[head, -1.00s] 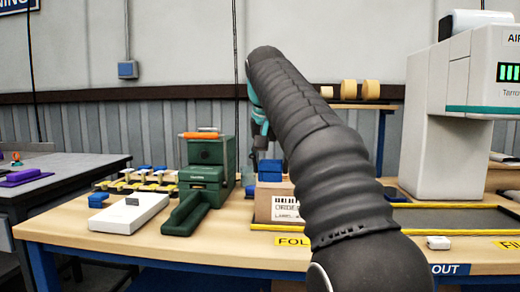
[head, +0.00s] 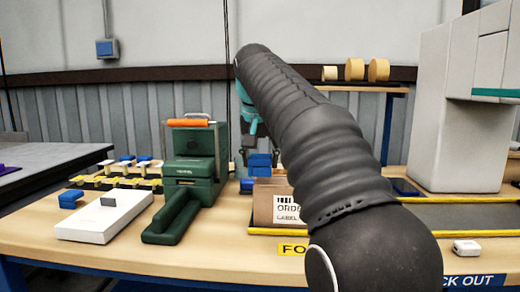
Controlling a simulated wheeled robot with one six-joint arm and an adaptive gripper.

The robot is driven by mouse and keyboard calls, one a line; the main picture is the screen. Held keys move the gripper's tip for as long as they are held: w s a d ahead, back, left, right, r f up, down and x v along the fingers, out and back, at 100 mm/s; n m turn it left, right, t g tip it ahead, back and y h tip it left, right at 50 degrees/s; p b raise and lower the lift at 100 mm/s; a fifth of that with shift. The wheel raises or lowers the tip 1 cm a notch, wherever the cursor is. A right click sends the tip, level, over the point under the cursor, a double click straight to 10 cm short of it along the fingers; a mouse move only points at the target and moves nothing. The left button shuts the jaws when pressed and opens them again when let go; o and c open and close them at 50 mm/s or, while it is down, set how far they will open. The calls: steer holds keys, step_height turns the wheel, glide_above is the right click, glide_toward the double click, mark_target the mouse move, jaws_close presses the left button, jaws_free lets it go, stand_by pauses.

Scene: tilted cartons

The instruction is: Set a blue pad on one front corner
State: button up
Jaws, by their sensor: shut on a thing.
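A brown carton (head: 263,205) with a white order label stands on the bench in the middle, partly hidden by my arm. Blue blocks (head: 260,160) show one above the other at the carton's top left front. My gripper (head: 255,150) is at this spot, shut on a blue pad; its fingers are small and dark, and mostly hidden. I cannot tell whether the held pad touches the carton. Another low blue piece (head: 247,185) lies just left of the carton.
A green machine (head: 192,165) with a long base stands close left of the carton. A white box (head: 104,214), a loose blue block (head: 70,199) and a rack of yellow pieces (head: 118,180) are farther left. A small white item (head: 466,247) sits at the front right.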

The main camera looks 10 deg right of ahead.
step_height(320, 180, down, 3)
steer(key=shift+r+b, duration=0.2)
steer(key=shift+b, duration=0.55)
steer(key=shift+a+f+b, duration=0.1)
steer(key=shift+f+b, duration=0.45)
steer(key=shift+b, duration=0.05)
steer(key=shift+c, duration=1)
steer(key=o, duration=1.3)
steer(key=shift+r, duration=0.1)
step_height(320, 180, up, 2)
steer(key=p, duration=0.3)
steer(key=shift+r, duration=2.4)
